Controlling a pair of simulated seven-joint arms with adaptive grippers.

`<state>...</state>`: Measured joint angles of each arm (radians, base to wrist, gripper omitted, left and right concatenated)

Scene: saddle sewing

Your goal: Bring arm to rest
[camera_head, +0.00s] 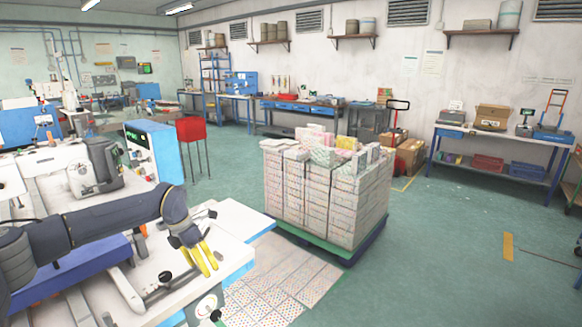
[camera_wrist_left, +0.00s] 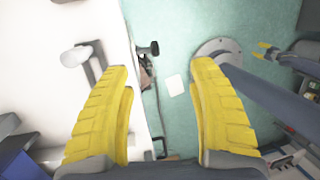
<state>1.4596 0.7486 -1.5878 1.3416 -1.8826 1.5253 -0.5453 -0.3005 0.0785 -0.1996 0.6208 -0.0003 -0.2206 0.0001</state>
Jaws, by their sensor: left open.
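My left arm (camera_head: 110,232) comes in from the left in the head view and reaches over a white worktable. My left gripper (camera_head: 205,260) has yellow fingers that point down near the table's front right corner. In the left wrist view my left gripper (camera_wrist_left: 160,110) is open, its two yellow fingers wide apart with nothing between them. A small yellow-tipped end (camera_wrist_left: 265,50) at the upper right of that view looks like my right gripper; it is too small to tell open or shut. The head view does not show it.
The white worktable (camera_head: 236,222) carries a grey machine (camera_head: 95,165). A pallet of stacked patterned boxes (camera_head: 328,195) stands to the right, with a patterned mat (camera_head: 275,280) before it. Green floor (camera_head: 430,250) is clear at right.

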